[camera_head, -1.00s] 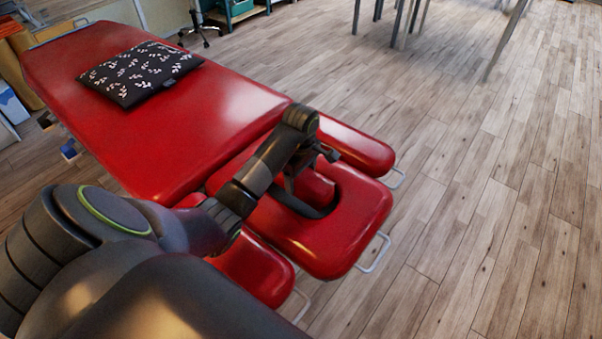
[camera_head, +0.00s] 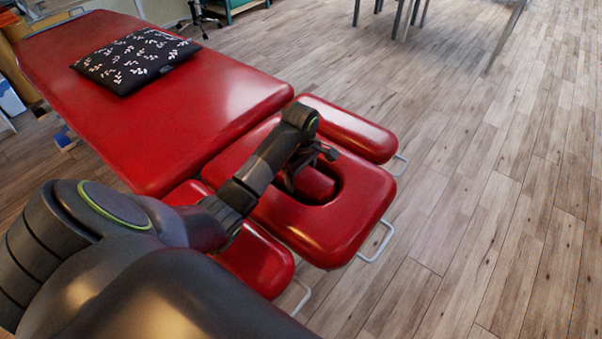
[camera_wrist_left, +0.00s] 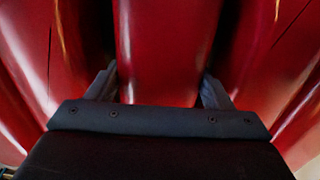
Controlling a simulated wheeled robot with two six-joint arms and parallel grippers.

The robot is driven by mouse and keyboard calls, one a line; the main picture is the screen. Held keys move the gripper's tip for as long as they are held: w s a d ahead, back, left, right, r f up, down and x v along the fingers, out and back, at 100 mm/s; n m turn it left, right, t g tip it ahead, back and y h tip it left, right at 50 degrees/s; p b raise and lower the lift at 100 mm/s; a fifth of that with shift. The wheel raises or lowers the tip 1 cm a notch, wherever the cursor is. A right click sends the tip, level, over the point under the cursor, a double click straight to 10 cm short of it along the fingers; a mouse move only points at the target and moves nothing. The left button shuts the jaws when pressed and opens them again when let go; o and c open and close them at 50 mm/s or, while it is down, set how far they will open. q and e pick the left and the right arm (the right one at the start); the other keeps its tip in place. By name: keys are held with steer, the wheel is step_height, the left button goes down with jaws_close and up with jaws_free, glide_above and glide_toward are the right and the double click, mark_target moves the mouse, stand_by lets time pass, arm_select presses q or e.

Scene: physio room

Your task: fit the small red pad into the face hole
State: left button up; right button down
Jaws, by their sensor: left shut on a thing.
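The small red pad (camera_head: 317,186) is held between the fingers of my left gripper (camera_head: 308,171), which is shut on it. In the left wrist view the pad (camera_wrist_left: 158,50) stands between the two dark fingers (camera_wrist_left: 158,92). The face hole (camera_head: 332,197) is the dark opening in the red headrest (camera_head: 300,229) at the bench's near end. The pad shows within the hole's outline in the head view, with a dark gap on its near and right sides. I cannot tell how deep it sits. My gripper partly hides the hole's far left side. My right gripper is not in view.
The red bench (camera_head: 190,120) runs to the upper left with a black patterned cushion (camera_head: 135,60) on it. Red armrests flank the headrest, one on the far side (camera_head: 350,128) and one on the near side (camera_head: 255,262). Wooden floor (camera_head: 480,200) to the right is clear.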

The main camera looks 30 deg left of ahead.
arm_select(q)
steer(key=o, duration=1.1)
steer(key=shift+o, duration=0.2)
step_height(320, 180, up, 6)
steer(key=shift+w+r+p, duration=0.1)
steer(key=shift+r+p, duration=0.1)
steer(key=shift+p, duration=0.1)
step_height(320, 180, up, 11)
steer(key=p, duration=1.1)
